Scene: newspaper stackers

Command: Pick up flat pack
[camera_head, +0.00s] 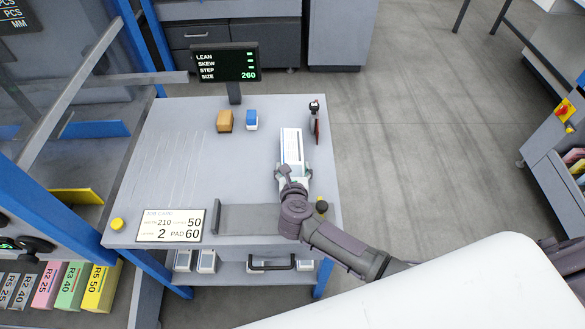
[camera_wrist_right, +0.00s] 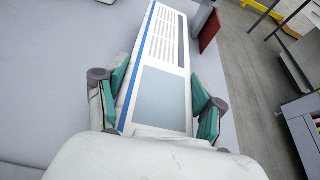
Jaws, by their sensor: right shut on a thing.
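The flat pack (camera_head: 291,146) is a long white pack with dark printed lines, lying on the grey table. In the right wrist view the pack (camera_wrist_right: 165,55) shows a blue stripe along its left edge, rows of lines and a grey-blue panel. My right gripper (camera_head: 293,178) is at the near end of the pack. In the wrist view its teal-padded fingers (camera_wrist_right: 158,105) stand on either side of the pack and are shut on it. Whether the pack is lifted off the table I cannot tell. My left gripper is not in view.
The grey table (camera_head: 170,150) holds an orange block (camera_head: 225,121), a blue-and-white block (camera_head: 252,120), a job card (camera_head: 171,225) and a yellow button (camera_head: 117,224). A display (camera_head: 226,63) stands at the back. A dark red upright item (camera_head: 316,125) stands right of the pack.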

